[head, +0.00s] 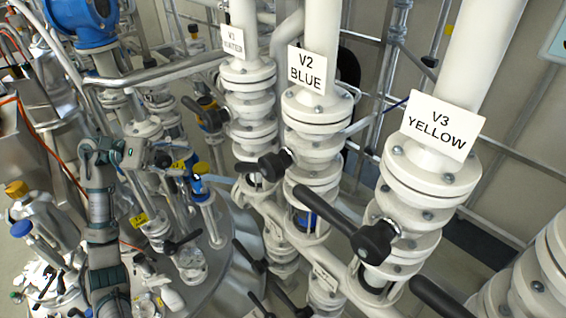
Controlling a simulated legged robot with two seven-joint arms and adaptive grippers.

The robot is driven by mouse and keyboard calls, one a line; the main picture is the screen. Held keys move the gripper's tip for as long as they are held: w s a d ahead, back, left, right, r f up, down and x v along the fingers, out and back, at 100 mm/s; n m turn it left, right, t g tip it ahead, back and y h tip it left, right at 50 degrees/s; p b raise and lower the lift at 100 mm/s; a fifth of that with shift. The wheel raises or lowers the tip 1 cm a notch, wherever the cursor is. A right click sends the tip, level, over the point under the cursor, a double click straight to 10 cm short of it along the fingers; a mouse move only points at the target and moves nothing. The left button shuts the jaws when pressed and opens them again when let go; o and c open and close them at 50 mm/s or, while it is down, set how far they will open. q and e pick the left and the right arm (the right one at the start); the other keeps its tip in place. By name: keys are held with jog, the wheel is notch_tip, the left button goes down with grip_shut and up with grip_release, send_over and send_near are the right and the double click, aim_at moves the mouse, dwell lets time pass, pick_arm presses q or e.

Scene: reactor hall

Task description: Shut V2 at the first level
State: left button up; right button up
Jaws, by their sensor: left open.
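The V2 label (307,68), reading "V2 BLUE", is on a white flanged pipe column (316,112) right of centre. A black lever handle (266,166) sticks out to the left of this column, below the upper flanges. A blue part (306,220) shows lower on the same column, partly behind the V3 lever. My left gripper (158,158) is at the end of the grey arm at left, well to the left of the V2 handle and apart from it. It is open, with nothing seen between its fingers. My right gripper is not in view.
The V1 column (250,92) stands left of V2, with its own lever (196,108). The V3 column (432,180) stands right, its long black lever (335,215) reaching left in front of V2. Crowded pipework and small valves surround my left arm. More levers (248,256) sit lower down.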

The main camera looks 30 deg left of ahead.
aim_at(238, 167)
pick_arm(q)
jog(key=shift+m, duration=0.5)
jog(key=x, duration=0.5)
jog(key=s+p+x, duration=0.1)
jog(key=x, duration=0.4)
jog(key=s+p+x, duration=0.1)
jog(key=x, duration=0.4)
jog(key=shift+w+d+r, duration=0.15)
jog(key=shift+d+r, duration=0.2)
jog(key=shift+d, duration=0.1)
jog(key=shift+w+d+p, duration=0.2)
jog(key=shift+d+p, duration=0.15)
jog(key=shift+w+a+f, duration=0.1)
jog(key=shift+a+f, duration=0.35)
jog(key=shift+a, duration=0.9)
jog(key=shift+d, duration=0.4)
jog(key=c, duration=0.5)
jog(key=shift+d+r, duration=0.15)
jog(key=shift+d, duration=0.25)
jog(key=c, duration=0.4)
jog(key=shift+d, duration=0.15)
grip_shut()
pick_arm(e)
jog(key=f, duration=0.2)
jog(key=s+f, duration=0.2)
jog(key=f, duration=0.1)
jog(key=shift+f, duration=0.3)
